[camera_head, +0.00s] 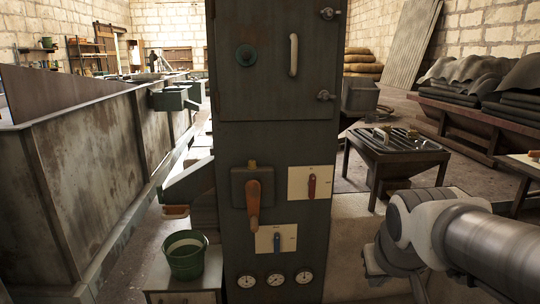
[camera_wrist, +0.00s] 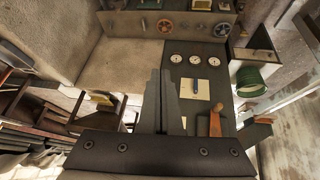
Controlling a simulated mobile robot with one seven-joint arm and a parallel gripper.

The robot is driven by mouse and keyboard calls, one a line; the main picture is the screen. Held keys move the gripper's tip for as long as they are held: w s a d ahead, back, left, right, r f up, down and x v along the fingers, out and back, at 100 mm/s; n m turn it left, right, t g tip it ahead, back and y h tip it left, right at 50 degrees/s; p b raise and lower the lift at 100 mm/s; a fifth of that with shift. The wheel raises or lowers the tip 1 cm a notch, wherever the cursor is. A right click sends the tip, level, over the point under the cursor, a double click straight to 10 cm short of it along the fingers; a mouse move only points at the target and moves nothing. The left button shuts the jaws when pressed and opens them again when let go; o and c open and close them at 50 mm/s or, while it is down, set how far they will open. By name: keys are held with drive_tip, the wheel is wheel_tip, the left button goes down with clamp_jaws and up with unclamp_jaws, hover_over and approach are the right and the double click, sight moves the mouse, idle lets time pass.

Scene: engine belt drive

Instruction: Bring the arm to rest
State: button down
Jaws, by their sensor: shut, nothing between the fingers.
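My arm (camera_head: 455,235) reaches in from the right edge in the head view, its grey and white joint right of the control cabinet (camera_head: 275,140). The gripper itself does not show there. In the wrist view my gripper (camera_wrist: 161,75) points toward the cabinet face, with its two dark fingers together and nothing between them. The cabinet carries an orange-handled lever (camera_head: 253,203) pointing down, a red-handled switch (camera_head: 312,183) and a blue-handled switch (camera_head: 277,241). Three round gauges (camera_head: 275,280) sit below them. The fingers hide part of the cabinet face in the wrist view.
A green bucket (camera_head: 185,256) stands on a low stand left of the cabinet. A long rusty metal trough (camera_head: 90,150) runs along the left. A dark table with metal parts (camera_head: 395,145) and a rack of dark sheets (camera_head: 480,110) stand behind on the right.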

drive_tip(key=s+a+r+y+p, duration=0.15)
drive_tip(key=s+a, duration=0.35)
drive_tip(key=s, duration=0.5)
wheel_tip(320, 180, up, 24)
drive_tip(key=p, duration=2.2)
drive_tip(key=shift+d+f, duration=0.2)
drive_tip(key=shift+d, duration=0.05)
drive_tip(key=shift+d, duration=0.1)
